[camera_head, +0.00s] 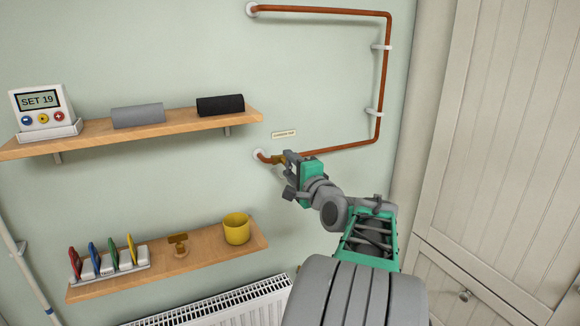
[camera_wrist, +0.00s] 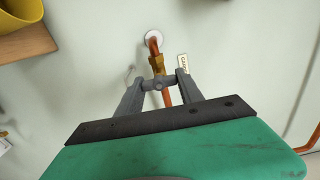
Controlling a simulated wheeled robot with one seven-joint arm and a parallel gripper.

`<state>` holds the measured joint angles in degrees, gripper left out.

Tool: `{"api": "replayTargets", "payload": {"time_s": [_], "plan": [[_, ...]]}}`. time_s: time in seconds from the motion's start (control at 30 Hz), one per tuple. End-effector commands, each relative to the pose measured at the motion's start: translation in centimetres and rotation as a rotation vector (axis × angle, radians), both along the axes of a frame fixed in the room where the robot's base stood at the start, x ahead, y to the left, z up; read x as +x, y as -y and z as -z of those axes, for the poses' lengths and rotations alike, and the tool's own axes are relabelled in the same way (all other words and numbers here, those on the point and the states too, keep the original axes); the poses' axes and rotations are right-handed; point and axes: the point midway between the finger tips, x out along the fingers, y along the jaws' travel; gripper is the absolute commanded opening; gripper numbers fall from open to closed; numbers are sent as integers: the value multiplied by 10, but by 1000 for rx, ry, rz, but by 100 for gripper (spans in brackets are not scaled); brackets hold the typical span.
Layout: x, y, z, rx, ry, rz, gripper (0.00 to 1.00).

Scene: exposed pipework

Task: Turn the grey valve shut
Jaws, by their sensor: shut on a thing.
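The valve has a brass body (camera_wrist: 157,65) on the copper pipe in the wrist view, just below the round white wall flange. A grey handle (camera_wrist: 158,84) lies in front of the brass body. My gripper (camera_wrist: 159,81) is shut on this grey handle, with one finger at each side of it. In the head view the brass body (camera_head: 278,159) shows near the left end of the lower pipe run. My gripper (camera_head: 285,165) is against it there and hides the handle. The handle's exact angle to the pipe is hard to tell.
The copper pipe (camera_head: 388,75) loops up the wall at right. A small label (camera_head: 284,134) is above the valve. The upper shelf (camera_head: 90,130) and lower shelf (camera_head: 205,262), with a yellow mug (camera_head: 236,229), are left. A radiator (camera_head: 225,305) is below, cupboard doors (camera_head: 500,130) right.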

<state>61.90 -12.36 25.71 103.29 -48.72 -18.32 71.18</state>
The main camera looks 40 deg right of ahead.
Motion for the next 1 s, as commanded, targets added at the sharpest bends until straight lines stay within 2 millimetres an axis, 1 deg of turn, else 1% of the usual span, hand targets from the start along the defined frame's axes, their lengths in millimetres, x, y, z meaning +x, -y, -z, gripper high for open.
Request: {"api": "replayTargets", "payload": {"time_s": [0.03,0.07,0.3,0.53,0.63,0.77,0.8,0.9,1.0], "plan": [[0,0,-1,2,2,-1,3],[0,0,-1,1,1,-1,45],[0,0,0,0,0,0,65],[0,0,0,0,0,0,65],[-7,-1,1,-1,0,3,65],[-31,-7,2,-2,2,5,65],[-40,-9,2,-1,2,7,65],[-59,-15,2,-2,1,6,65],[-71,-20,1,-1,0,3,65]]}}
